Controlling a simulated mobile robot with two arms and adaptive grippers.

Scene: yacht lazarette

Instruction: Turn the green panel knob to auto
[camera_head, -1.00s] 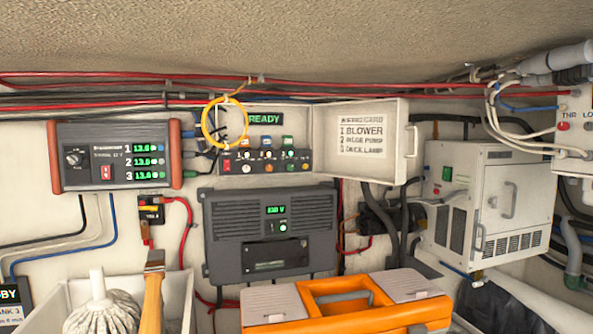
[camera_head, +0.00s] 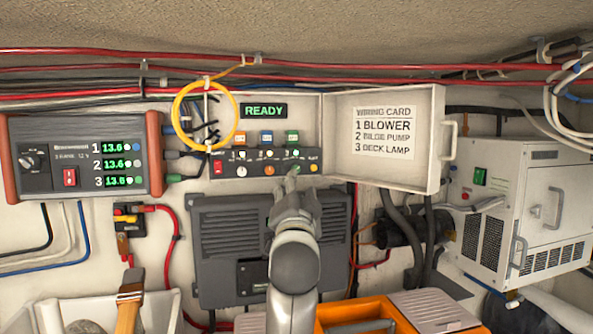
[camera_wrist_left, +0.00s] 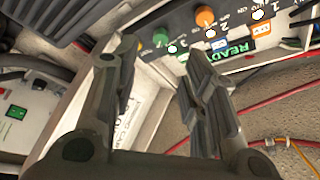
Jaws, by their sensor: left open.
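The control panel (camera_head: 228,166) is a dark strip with a row of knobs and small lights, below a green READY display (camera_head: 264,111). The green knob (camera_wrist_left: 160,38) shows clearly in the left wrist view, beside the orange knob (camera_wrist_left: 205,17). In the head view my left gripper largely hides it. My left gripper (camera_head: 293,180) is raised in front of the green knob's column. In the left wrist view its fingers (camera_wrist_left: 159,52) are apart, with the green knob beyond the gap between their tips. I cannot tell whether they touch it. My right gripper is not in view.
The open box lid with the wiring card (camera_head: 388,135) is just right of the panel. A yellow cable loop (camera_head: 180,127) hangs at its left. A grey unit (camera_head: 225,240) is below. An orange toolbox (camera_head: 345,316) stands in front.

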